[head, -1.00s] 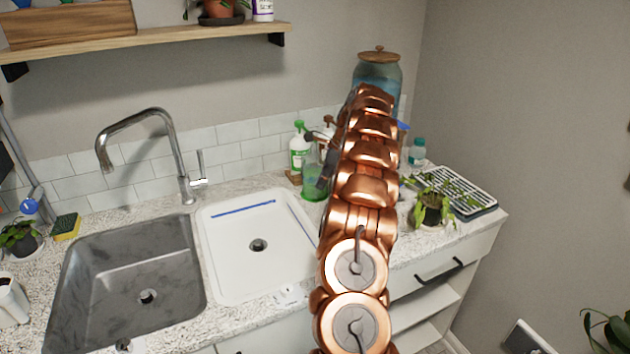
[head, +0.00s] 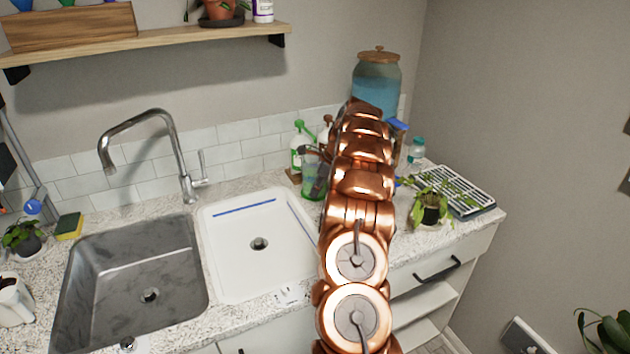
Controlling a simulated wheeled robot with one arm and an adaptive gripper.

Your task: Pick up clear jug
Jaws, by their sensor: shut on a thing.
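The clear jug (head: 312,188), see-through with a green tint, stands on the counter behind the white basin, just left of my arm. My arm hides its right side. My gripper (head: 315,168) shows only as dark parts at the jug, poking out left of my copper arm. It is shut on the jug, but the fingertips and the exact contact are mostly hidden. I see no clear gap between the jug's base and the counter.
A white bottle with a green pump (head: 299,150) stands close behind the jug. A large glass dispenser (head: 377,80) with blue liquid stands behind my arm. A potted plant (head: 431,209) and a seedling tray (head: 455,190) are at right. The white basin (head: 235,275) is empty.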

